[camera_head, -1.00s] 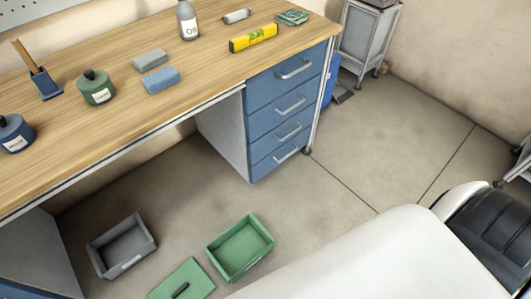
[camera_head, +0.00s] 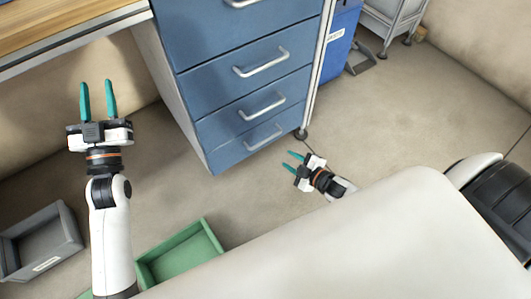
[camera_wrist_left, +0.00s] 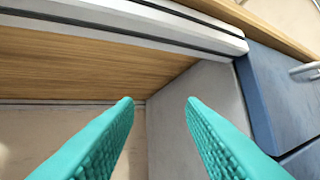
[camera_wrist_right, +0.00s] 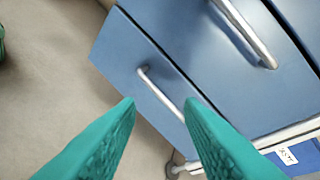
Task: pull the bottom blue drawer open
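The bottom blue drawer (camera_head: 240,147) is the lowest in the blue drawer unit and sits closed, with a silver bar handle (camera_head: 263,138). In the right wrist view the bottom drawer (camera_wrist_right: 123,62) and its handle (camera_wrist_right: 160,92) lie ahead of the fingers. My right gripper (camera_head: 292,160) is open and empty, just below and right of the handle and apart from it. It also shows in the right wrist view (camera_wrist_right: 160,105). My left gripper (camera_head: 97,100) is open and empty, left of the drawer unit, and its teal fingers show in the left wrist view (camera_wrist_left: 160,105).
The drawers above are closed, with similar handles. The wooden desk top (camera_head: 60,20) is at the upper left. A grey bin (camera_head: 40,240) and a green bin (camera_head: 180,255) stand on the floor. A blue bin (camera_head: 338,45) is right of the unit. Floor before the drawers is mostly clear.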

